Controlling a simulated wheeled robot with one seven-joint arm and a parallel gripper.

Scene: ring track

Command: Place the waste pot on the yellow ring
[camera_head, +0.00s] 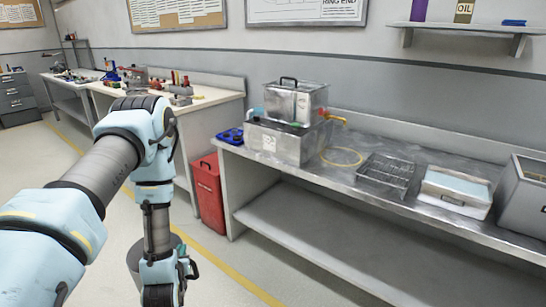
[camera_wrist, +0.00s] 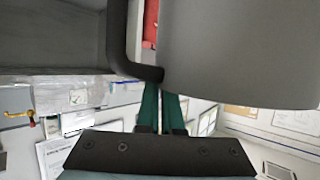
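The waste pot is a plain grey cylinder with a black handle, filling the upper right of the wrist view (camera_wrist: 245,55). In the head view the pot (camera_head: 134,260) shows partly behind my gripper (camera_head: 163,282), low over the floor in front of the bench. The teal fingers of my gripper (camera_wrist: 163,100) are close together on the black handle (camera_wrist: 118,45); the fingertips are partly hidden by it. The yellow ring (camera_head: 342,165) is a thin loop lying flat on the metal bench, right of the pot and apart from it. Nothing lies inside it.
A steel bath unit (camera_head: 275,142) stands left of the ring, a wire rack (camera_head: 385,176) to its right, then a tray (camera_head: 455,192). The metal bench (camera_head: 320,177) has bare room at its front edge. A red bin (camera_head: 209,190) stands on the floor beside it.

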